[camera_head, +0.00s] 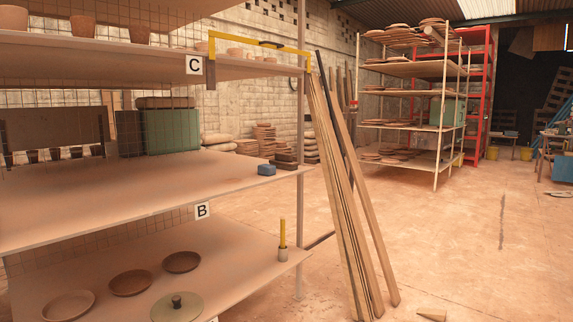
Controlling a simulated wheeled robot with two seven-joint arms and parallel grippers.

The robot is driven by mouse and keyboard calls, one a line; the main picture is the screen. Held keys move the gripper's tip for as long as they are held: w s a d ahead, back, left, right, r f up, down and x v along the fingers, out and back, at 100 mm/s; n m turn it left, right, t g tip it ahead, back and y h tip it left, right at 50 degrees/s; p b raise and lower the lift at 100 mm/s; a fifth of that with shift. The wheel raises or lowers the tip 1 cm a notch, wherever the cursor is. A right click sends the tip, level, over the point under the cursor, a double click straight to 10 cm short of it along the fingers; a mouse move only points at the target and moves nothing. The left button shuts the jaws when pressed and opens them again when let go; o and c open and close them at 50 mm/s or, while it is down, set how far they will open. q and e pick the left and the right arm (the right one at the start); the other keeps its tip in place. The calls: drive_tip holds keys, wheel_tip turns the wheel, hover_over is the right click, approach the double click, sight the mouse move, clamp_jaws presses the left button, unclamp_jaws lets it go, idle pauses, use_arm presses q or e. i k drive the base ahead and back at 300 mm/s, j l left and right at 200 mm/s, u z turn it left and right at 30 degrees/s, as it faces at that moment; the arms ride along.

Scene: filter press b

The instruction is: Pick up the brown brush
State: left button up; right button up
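A small dark brown block-like thing (285,163) is at the right end of the middle shelf, by the corner post. It may be the brown brush, but it is too small to make out bristles or a handle. A small blue block (265,169) lies just left of it. Neither of my grippers is in the head view.
The middle shelf (130,195), labelled B, is mostly bare in front. Below it stand bowls (131,282), a lidded disc (177,306) and a yellow-handled tool (282,240). Long planks (345,200) lean by the shelf's right end. Floor at right is mostly clear.

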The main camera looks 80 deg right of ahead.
sight(282, 161)
drive_tip(key=z, duration=2.8)
drive_tip(key=i+l+u, duration=0.1)
drive_tip(key=u, duration=0.75)
drive_tip(key=i+l+u, duration=0.15)
drive_tip(key=l+u, duration=0.3)
drive_tip(key=l, duration=0.25)
drive_tip(key=l+u, duration=0.45)
drive_tip(key=l, duration=0.3)
drive_tip(key=i, duration=0.05)
